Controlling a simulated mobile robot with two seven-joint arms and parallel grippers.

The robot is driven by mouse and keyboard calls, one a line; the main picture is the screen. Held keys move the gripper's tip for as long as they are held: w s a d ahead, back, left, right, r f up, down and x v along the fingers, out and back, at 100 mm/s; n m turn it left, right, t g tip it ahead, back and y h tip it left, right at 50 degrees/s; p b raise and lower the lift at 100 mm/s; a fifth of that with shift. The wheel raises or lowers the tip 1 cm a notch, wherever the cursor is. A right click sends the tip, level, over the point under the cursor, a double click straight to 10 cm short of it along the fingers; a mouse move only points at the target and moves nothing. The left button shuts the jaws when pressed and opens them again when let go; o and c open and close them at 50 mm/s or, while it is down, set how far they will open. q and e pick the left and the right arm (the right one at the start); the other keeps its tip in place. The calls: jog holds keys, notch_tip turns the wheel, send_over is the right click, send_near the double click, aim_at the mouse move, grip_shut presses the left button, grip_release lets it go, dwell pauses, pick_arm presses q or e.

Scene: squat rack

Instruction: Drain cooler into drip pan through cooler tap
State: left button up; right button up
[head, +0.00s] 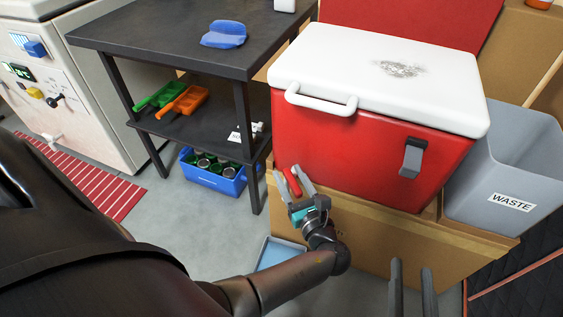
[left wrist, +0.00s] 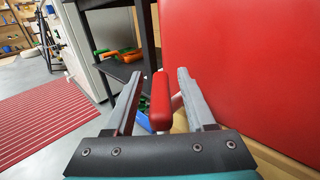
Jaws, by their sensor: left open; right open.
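The red cooler (head: 350,150), its white lid (head: 390,65) closed, stands on a cardboard box. Its tap has a red handle (head: 292,182) at the cooler's lower left, also large in the left wrist view (left wrist: 161,100). My left gripper (head: 289,173) is open, with one finger on either side of the red handle; I cannot tell whether they touch it. The light-blue drip pan (head: 280,251) lies on the floor below, partly hidden by my left arm. My right gripper (head: 412,267) is open and empty at the bottom, in front of the box.
The cardboard box (head: 375,242) fills the space under the cooler. A grey waste bin (head: 510,165) stands at its right. A black table (head: 160,30) with a lower shelf stands at left, with a blue crate (head: 228,187) beneath. The red striped mat (head: 85,180) lies on open floor.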

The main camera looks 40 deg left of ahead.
pick_arm(q)
jog(key=shift+a, duration=0.1)
jog(key=shift+c, duration=0.3)
grip_shut()
jog(key=shift+w+r, duration=0.1)
dwell(1.1)
